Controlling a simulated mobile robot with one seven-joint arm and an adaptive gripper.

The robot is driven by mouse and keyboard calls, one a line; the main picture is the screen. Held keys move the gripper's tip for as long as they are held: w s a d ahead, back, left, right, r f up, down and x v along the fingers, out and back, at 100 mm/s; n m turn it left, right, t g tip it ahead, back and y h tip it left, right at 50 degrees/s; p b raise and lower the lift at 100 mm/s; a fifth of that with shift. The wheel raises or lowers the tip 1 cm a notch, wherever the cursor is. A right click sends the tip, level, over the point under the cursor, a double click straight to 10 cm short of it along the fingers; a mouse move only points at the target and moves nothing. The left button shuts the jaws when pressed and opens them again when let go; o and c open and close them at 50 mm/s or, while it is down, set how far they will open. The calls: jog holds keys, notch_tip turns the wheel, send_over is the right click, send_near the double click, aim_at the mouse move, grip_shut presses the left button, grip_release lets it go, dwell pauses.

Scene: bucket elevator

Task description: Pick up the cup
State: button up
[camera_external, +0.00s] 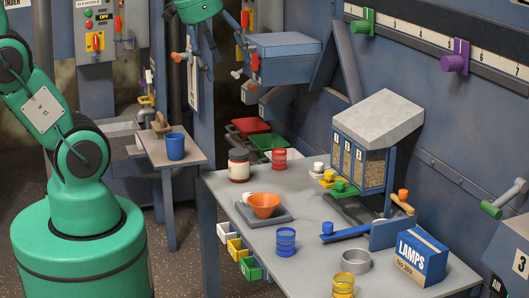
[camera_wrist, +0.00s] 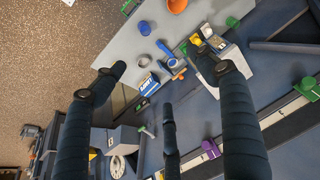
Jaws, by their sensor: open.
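Several cup-like things are in view, and I cannot tell which one is the task's cup. A plain blue cup (camera_external: 176,146) stands upright on the small side table. On the main table are a ribbed blue cup (camera_external: 286,242), a red one (camera_external: 279,158) and a yellow one (camera_external: 344,286). The ribbed blue cup also appears in the wrist view (camera_wrist: 145,28). My gripper (camera_external: 212,50) hangs at the top edge of the external view, partly cut off, well above the tables. In the wrist view its dark fingers (camera_wrist: 168,78) are spread wide with nothing held between them.
The main table (camera_external: 228,190) also holds a red-and-white jar (camera_external: 238,165), an orange bowl (camera_external: 264,205), a grey ring (camera_external: 355,261), a LAMPS box (camera_external: 417,258) and a hopper with bins (camera_external: 364,145). A post (camera_external: 208,150) stands close behind the side table (camera_external: 160,157).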

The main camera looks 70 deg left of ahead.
jog(key=w+a+f+g+p, duration=0.1)
jog(key=w+a+f, duration=0.3)
jog(key=a, duration=0.9)
jog(key=w+a+f+g, duration=0.2)
jog(key=w+a, duration=0.4)
jog(key=a, duration=0.7)
jog(key=s+a+f, duration=0.3)
jog(key=a+f, duration=0.3)
jog(key=a, duration=0.3)
jog(key=s+a+f+g+p, duration=0.1)
jog(key=s+a+f, duration=0.3)
jog(key=a, duration=0.6)
jog(key=s+a+f, duration=0.3)
jog(key=a+f, duration=0.6)
jog(key=a, duration=0.1)
jog(key=shift+s+g+h, duration=0.3)
jog(key=shift+s+h, duration=0.1)
jog(key=shift+d+f, duration=0.1)
send_near(175, 147)
notch_tip(175, 147, down, 2)
jog(key=a, duration=0.3)
jog(key=shift+w+d+f+b, duration=0.1)
jog(key=shift+w+f+b, duration=0.15)
jog(key=shift+b, duration=0.05)
jog(key=shift+f, duration=0.1)
